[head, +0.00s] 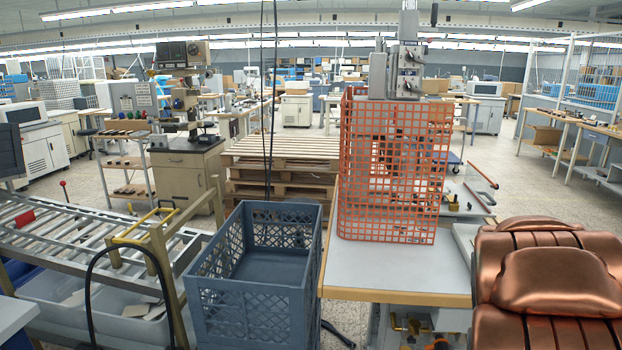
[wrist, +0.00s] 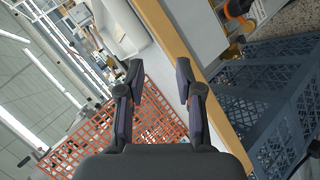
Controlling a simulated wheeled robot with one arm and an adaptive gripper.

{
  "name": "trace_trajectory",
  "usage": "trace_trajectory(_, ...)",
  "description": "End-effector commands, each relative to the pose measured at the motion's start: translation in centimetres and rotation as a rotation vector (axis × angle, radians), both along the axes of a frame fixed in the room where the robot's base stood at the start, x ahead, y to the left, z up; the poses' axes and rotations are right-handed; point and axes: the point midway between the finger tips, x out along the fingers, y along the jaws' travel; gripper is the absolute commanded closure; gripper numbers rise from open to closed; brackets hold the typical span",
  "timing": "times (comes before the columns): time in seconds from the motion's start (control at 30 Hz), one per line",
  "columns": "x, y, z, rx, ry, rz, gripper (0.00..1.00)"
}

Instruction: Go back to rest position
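My gripper (wrist: 158,72) shows in the wrist view with its two dark fingers spread apart and nothing between them. It is not visible in the head view. Past the fingers in the wrist view lie the table's wooden edge (wrist: 172,32) and the orange mesh guard (wrist: 125,112). The blue-grey crate (wrist: 285,85) is to the right of the fingers. I cannot tell how far the fingers are from these things, and I see no contact.
The empty-looking crate (head: 255,275) is left of the table. A roller conveyor (head: 75,235) is at left, and stacked pallets (head: 280,165) stand behind the crate.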

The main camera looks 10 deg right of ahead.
Motion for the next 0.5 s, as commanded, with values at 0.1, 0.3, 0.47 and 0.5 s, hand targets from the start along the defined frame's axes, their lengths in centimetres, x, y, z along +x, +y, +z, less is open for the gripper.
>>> trace_trajectory(0.1,-1.1,3.3,-0.1,0.100,0.037,-0.063,0.65)
trace_trajectory(0.3,-4.0,9.2,-0.7,0.279,0.117,-0.179,0.65)
trace_trajectory(0.47,-7.3,14.5,-1.3,0.418,0.203,-0.265,0.65)
trace_trajectory(0.5,-8.3,15.9,-1.4,0.451,0.227,-0.285,0.65)
